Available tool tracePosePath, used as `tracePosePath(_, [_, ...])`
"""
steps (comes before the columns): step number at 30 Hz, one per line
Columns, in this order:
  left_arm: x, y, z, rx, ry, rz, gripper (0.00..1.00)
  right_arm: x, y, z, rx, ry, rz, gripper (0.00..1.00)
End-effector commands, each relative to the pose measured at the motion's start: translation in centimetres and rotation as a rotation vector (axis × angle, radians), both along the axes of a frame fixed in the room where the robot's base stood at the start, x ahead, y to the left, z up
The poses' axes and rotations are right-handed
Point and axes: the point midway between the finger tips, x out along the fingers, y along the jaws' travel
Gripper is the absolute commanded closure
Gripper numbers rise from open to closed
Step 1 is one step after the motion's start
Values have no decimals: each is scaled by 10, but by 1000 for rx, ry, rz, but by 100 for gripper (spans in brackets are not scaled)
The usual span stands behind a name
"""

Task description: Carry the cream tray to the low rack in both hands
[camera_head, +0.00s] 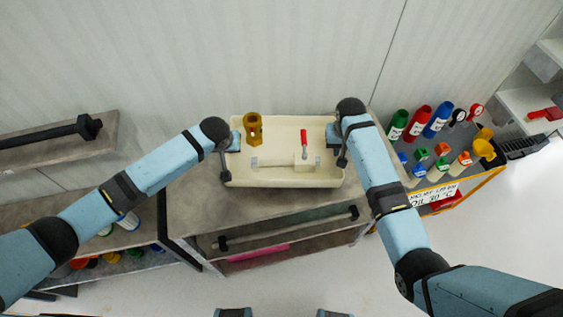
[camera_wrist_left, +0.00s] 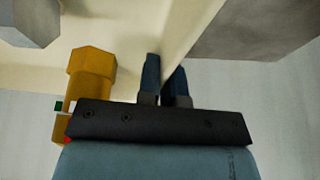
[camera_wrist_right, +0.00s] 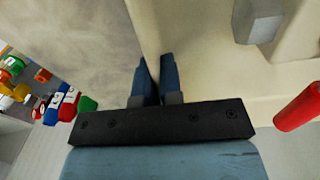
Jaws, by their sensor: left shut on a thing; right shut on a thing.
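The cream tray (camera_head: 285,180) is on or just above the grey workbench top; I cannot tell which. It holds a brass-coloured fitting (camera_head: 253,128), a red-handled tool (camera_head: 304,140) and a pale bar-shaped part (camera_head: 280,162). My left gripper (camera_head: 234,142) is shut on the tray's left wall, which also shows in the left wrist view (camera_wrist_left: 188,35). My right gripper (camera_head: 335,138) is shut on the right wall, which shows between the fingers in the right wrist view (camera_wrist_right: 148,35). My wrists hide parts of both side walls. The low rack cannot be made out for certain.
The grey workbench (camera_head: 205,205) has a long handle bar (camera_head: 290,228) and a pink item (camera_head: 258,253) on its lower level. A cart (camera_head: 470,170) with coloured bottles and blocks stands at right. A shelf unit (camera_head: 140,245) stands at left. Open floor lies in front.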

Motion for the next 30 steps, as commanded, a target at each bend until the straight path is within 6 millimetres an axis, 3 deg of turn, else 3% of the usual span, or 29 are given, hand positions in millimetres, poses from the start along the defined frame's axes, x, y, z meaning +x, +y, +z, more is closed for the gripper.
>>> tracePosePath(14, [1,2,-2,2,-2,2,100,1,-2,-2,-3,-2,-3,100])
tracePosePath(30, [1,2,-29,2,-2,2,100,1,-2,-29,-3,-2,-3,100])
